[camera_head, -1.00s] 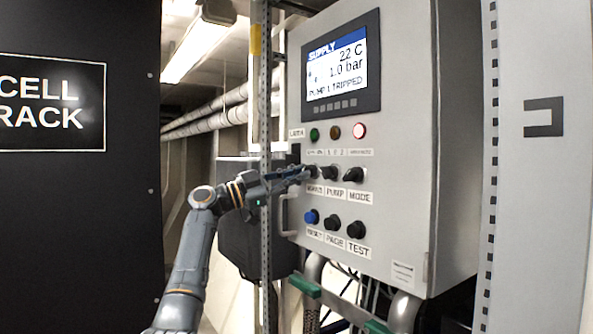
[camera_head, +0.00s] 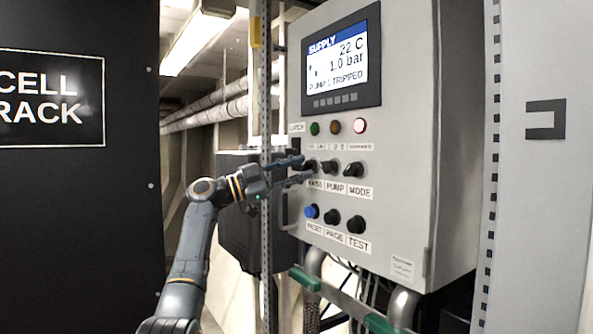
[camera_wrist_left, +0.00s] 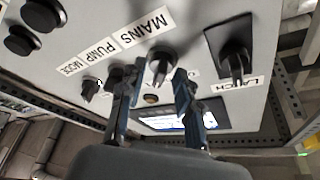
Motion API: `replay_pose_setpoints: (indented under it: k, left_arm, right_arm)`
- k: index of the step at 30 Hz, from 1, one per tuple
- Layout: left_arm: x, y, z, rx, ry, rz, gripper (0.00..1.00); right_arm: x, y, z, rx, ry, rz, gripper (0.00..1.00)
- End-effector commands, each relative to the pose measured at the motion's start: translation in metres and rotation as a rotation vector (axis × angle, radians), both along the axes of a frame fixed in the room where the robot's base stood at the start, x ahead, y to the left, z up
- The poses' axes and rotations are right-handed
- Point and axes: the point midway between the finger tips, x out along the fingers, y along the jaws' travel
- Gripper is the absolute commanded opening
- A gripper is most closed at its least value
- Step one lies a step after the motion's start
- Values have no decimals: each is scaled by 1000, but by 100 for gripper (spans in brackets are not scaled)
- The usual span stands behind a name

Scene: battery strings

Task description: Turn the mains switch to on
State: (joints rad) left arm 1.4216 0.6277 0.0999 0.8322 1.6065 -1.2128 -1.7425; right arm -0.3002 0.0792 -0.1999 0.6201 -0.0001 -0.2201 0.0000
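The mains switch (camera_head: 310,167) is a black knob above the MAINS label, leftmost in the upper knob row of the grey cabinet. My left gripper (camera_head: 296,170) is just left of it, fingers spread. In the left wrist view, the mains knob (camera_wrist_left: 160,65) shows between the two open fingertips of my left gripper (camera_wrist_left: 152,82), with a gap seen on each side. The gripper holds nothing. The knob's pointer is too small to read in the head view. My right gripper is not in view.
The pump knob (camera_head: 329,167) and mode knob (camera_head: 354,169) sit close to the right. The latch handle (camera_wrist_left: 236,62) is beside the mains knob. A perforated upright post (camera_head: 266,110) stands by my left wrist. The display (camera_head: 338,62) reads PUMP 1 TRIPPED.

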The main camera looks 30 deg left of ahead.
Motion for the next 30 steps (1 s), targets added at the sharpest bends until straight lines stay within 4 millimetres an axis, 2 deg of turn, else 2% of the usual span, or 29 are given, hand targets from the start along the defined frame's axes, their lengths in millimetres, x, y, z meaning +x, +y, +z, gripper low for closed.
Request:
replay_pose_setpoints:
  k: [8, 21, 30]
  left_arm:
    - [-7, 6, -3, 0, 0, 1, 33]
    - [-71, 59, -27, 2, 1, 2, 33]
    - [-89, 73, -32, 0, 0, 0, 33]
  right_arm:
    - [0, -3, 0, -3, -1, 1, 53]
    - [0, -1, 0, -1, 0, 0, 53]
    - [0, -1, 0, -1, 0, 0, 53]
